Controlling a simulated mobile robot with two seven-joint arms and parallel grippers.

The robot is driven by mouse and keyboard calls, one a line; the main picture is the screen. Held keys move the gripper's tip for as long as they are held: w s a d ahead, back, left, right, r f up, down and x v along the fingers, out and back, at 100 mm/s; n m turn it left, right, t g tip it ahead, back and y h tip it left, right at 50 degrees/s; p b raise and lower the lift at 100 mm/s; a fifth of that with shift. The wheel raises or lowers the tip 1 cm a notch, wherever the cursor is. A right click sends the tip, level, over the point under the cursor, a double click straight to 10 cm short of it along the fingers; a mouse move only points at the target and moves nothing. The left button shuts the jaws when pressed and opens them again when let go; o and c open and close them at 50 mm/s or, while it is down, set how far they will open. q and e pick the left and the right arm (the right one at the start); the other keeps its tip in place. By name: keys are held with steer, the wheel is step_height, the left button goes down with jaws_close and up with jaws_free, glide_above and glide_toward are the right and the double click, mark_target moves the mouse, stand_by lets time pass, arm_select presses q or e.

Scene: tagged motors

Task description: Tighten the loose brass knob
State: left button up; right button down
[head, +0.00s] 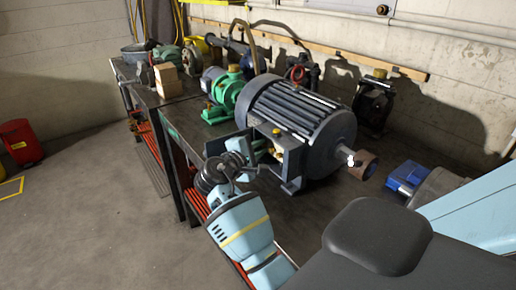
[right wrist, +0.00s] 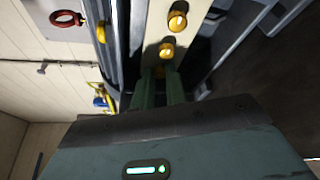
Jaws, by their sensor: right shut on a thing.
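A large dark grey motor (head: 300,115) with a ribbed body lies on the bench, with an open terminal box on its near side. In the right wrist view a pale panel (right wrist: 190,42) carries a row of brass knobs: an outer knob (right wrist: 177,21), a middle knob (right wrist: 167,49) and one partly hidden between my fingers (right wrist: 160,71). My right gripper (head: 257,153) reaches to the box from the front left. In the right wrist view its fingers (right wrist: 161,80) are shut on that last knob. I cannot tell which knob is loose. My left gripper is not in view.
A green pump (head: 226,88), a cardboard box (head: 167,80) and a black frame (head: 373,103) stand on the bench. A blue-ended motor (head: 406,177) lies at the right. A red bin (head: 20,141) stands on the open floor at left.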

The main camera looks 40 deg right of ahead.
steer(key=shift+f+m+b, duration=0.35)
steer(key=shift+m, duration=0.35)
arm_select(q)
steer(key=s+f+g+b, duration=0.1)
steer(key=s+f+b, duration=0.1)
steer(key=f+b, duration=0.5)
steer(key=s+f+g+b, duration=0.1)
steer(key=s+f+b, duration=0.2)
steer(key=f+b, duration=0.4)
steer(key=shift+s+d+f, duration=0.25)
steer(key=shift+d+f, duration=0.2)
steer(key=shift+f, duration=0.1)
arm_select(e)
steer(key=m+h, duration=0.1)
steer(key=m, duration=0.3)
steer(key=m+h, duration=0.2)
steer(key=m, duration=0.1)
steer(key=m+h, duration=0.1)
steer(key=m, duration=0.3)
steer(key=shift+w+f+m+h, duration=0.1)
steer(key=shift+f+m+h, duration=0.2)
steer(key=shift+h, duration=0.1)
steer(key=shift+r, duration=0.1)
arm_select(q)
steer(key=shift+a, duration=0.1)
arm_select(e)
steer(key=c, duration=1.4)
jaws_free()
